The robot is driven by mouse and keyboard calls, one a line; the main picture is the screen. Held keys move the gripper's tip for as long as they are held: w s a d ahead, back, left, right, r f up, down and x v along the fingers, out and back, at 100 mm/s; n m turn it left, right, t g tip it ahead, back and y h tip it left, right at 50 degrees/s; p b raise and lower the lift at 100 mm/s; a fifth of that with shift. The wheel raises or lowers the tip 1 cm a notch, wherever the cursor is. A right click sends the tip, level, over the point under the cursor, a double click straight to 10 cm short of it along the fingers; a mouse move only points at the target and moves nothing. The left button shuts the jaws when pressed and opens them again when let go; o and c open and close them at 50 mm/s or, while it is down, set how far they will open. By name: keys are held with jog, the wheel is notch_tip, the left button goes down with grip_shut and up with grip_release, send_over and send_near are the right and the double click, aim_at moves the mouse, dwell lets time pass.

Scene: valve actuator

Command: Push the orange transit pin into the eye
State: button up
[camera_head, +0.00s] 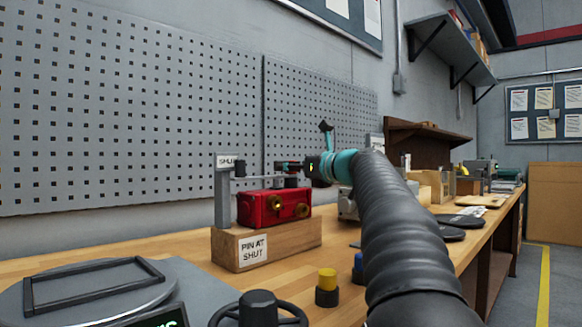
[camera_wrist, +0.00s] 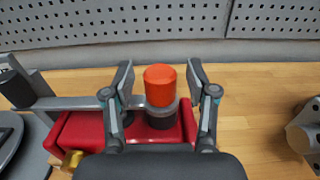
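The orange transit pin (camera_wrist: 160,86) stands upright in the wrist view, its wide orange head above a dark lower part. That lower part meets the grey ring-shaped eye (camera_wrist: 162,112) at the end of a grey arm; how deep it sits I cannot tell. My gripper (camera_wrist: 160,66) is open, one finger on each side of the pin with a gap at both. The red actuator body (camera_head: 272,207) sits on a wooden block (camera_head: 265,242) labelled "PIN AT SHUT", also below the fingers in the wrist view (camera_wrist: 85,130). In the head view my gripper (camera_head: 292,168) is above the actuator; the pin is not clear there.
A grey post (camera_head: 223,195) labelled "SHUT" stands at the actuator's left. A pegboard (camera_head: 130,110) rises behind the bench. A yellow-topped knob (camera_head: 327,284) and a black handwheel (camera_head: 258,310) are in front. A metal part (camera_wrist: 305,130) lies at the right in the wrist view.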

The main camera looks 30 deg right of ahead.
jog(key=v, duration=1.2)
dwell(0.6)
